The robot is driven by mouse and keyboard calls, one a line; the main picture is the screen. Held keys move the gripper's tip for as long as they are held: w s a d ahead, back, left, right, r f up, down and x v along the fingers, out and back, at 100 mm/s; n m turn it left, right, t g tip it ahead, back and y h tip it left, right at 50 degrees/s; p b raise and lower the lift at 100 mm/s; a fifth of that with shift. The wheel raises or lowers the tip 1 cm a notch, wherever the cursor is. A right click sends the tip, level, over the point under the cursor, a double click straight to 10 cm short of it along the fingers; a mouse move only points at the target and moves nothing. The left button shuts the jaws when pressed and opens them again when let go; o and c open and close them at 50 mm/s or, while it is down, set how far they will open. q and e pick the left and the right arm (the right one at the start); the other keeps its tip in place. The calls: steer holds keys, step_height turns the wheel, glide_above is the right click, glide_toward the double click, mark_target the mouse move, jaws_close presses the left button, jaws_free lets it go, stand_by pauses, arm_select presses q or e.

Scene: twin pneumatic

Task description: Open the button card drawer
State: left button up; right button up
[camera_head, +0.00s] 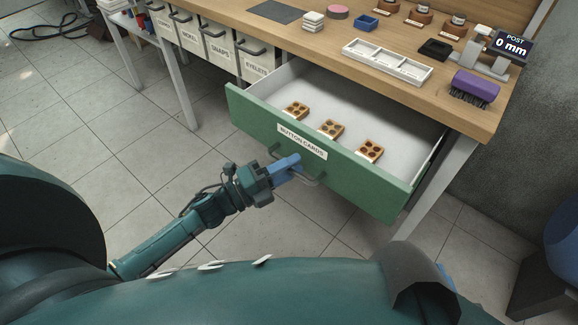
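The green button card drawer (350,170) is pulled well out from under the wooden workbench. Its front carries a white "BUTTON CARDS" label and a metal handle (316,181). Several brown button cards lie on the drawer's pale floor, such as the middle one (331,128). My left gripper (287,166) is at the handle, its blue fingers close together across the bar, and appears shut on it. The fingers hide part of the handle. Only a small blue piece, perhaps of my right gripper, shows at the lower right behind a dark arm part; its fingers cannot be made out.
Labelled white bins (220,50) hang left of the drawer. The bench top (310,38) holds a white divided tray (387,62), a purple brush (474,88) and a "POST 0 mm" display (511,46). A pale bench leg (436,190) stands right of the drawer. The tiled floor before it is clear.

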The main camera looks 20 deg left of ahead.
arm_select(q)
steer(key=v, duration=1.3)
steer(key=shift+b, duration=0.3)
arm_select(e)
steer(key=shift+s+d+r, duration=0.1)
steer(key=shift+d+r, duration=0.05)
